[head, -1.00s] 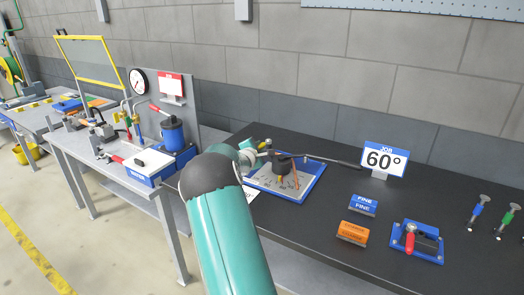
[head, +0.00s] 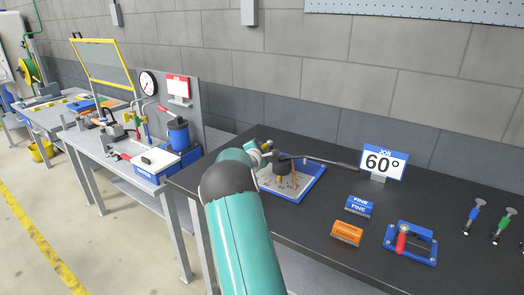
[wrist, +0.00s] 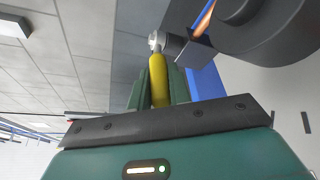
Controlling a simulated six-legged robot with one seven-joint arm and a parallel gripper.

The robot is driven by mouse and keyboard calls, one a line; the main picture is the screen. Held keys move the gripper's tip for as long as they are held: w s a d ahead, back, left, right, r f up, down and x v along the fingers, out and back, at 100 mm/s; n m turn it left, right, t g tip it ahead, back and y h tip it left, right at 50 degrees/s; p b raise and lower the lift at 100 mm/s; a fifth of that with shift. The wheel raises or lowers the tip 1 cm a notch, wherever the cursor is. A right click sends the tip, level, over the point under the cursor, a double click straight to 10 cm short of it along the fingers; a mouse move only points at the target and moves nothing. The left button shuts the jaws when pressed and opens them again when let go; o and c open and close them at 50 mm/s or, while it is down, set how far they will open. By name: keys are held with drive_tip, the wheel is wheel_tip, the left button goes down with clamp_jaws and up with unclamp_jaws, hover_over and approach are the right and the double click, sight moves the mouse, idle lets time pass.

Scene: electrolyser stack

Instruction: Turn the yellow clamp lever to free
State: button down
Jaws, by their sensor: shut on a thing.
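The yellow clamp lever (wrist: 158,85) lies between the two green fingers of my gripper (wrist: 160,66) in the wrist view, and the fingers are shut on it. The lever's far end meets a grey metal joint (wrist: 156,41) beside a dark round body (wrist: 268,25).
A long dark bar (head: 330,162) runs right from the fixture towards the 60° sign (head: 384,162). FINE (head: 358,207) and orange (head: 347,233) blocks and a blue fixture with a red handle (head: 401,239) stand at right. The black bench front is mostly clear.

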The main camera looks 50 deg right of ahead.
drive_tip(key=shift+s+d, duration=0.1)
drive_tip(key=shift+s, duration=0.05)
drive_tip(key=c, duration=1.3)
unclamp_jaws()
drive_tip(key=v, duration=1.4)
drive_tip(key=shift+w, duration=0.25)
